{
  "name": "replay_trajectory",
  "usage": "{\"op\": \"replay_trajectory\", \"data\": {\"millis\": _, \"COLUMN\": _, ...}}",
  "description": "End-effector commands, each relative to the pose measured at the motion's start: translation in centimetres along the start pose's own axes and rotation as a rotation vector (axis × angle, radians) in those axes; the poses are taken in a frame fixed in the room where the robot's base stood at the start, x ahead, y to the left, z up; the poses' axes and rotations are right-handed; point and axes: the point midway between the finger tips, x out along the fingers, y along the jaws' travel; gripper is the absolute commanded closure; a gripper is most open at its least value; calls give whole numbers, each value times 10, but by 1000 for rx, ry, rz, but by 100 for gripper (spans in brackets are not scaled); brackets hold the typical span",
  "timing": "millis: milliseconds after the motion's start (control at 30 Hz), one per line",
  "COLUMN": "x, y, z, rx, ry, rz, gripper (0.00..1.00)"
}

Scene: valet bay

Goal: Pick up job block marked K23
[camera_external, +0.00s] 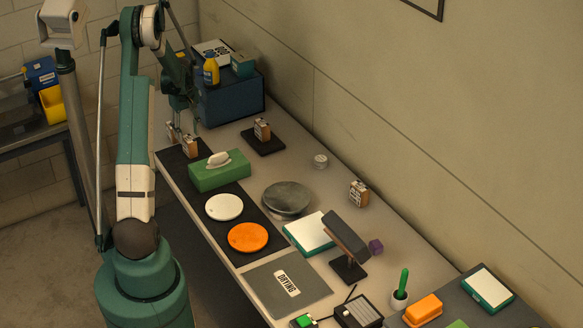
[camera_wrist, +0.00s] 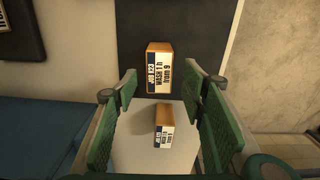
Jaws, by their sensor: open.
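In the wrist view, a wooden block (camera_wrist: 159,68) stands at the edge of a dark mat (camera_wrist: 205,35). Its white label reads JOB, an unclear letter, 23, then WASH 1 h from 9. A smaller-looking block (camera_wrist: 164,128) stands on the pale surface below it, between my finger lines; its job mark is too small to read. My gripper (camera_wrist: 162,92) is open, its green fingers apart on both sides, with nothing held. In the external view, my gripper (camera_external: 177,131) is at the table's far left end, beside a block (camera_external: 190,147) on the mat.
A blue box (camera_external: 230,98) with items on top stands close behind my gripper. Another block (camera_external: 262,130) stands on a black plate, and one (camera_external: 358,193) is farther right. A green block with a white handle (camera_external: 220,171) is on the mat near my gripper.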

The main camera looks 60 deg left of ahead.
Motion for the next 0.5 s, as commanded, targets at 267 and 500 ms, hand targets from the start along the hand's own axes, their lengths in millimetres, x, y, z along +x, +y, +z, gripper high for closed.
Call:
{"op": "replay_trajectory", "data": {"millis": 267, "x": 1, "y": 0, "z": 0, "rx": 0, "ry": 0, "rz": 0, "gripper": 59}}
{"op": "replay_trajectory", "data": {"millis": 500, "x": 8, "y": 0, "z": 1, "rx": 0, "ry": 0, "rz": 0, "gripper": 59}}
